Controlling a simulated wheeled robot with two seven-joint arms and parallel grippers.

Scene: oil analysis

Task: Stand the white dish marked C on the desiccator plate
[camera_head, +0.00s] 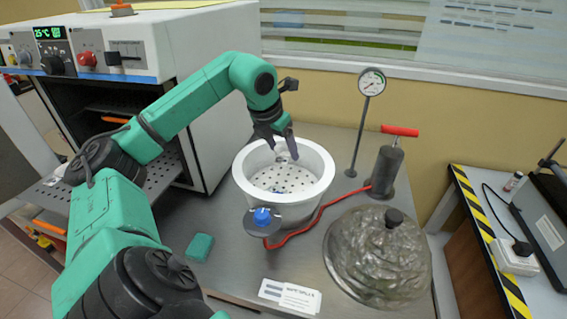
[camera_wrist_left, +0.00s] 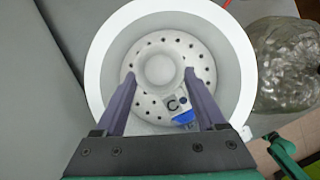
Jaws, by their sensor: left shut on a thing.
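My left gripper (camera_head: 284,152) reaches down into the white desiccator bowl (camera_head: 240,172). In the left wrist view its fingers (camera_wrist_left: 160,85) are shut on the round white dish (camera_wrist_left: 160,70). A tag marked C (camera_wrist_left: 174,102) shows just in front of the dish. The white desiccator plate (camera_head: 272,178), full of small holes, lies inside the bowl; it also shows around the dish in the left wrist view (camera_wrist_left: 203,75). The dish is over the plate's middle. I cannot tell whether it touches the plate. My right gripper is not in view.
The clear domed lid (camera_head: 375,262) lies on the bench right of the bowl. A gauge on a stand (camera_head: 371,84) and a hand pump (camera_head: 386,170) with a red hose stand behind it. The open oven (camera_head: 185,70) is at left. A green block (camera_head: 200,247) and cards (camera_head: 290,296) lie in front.

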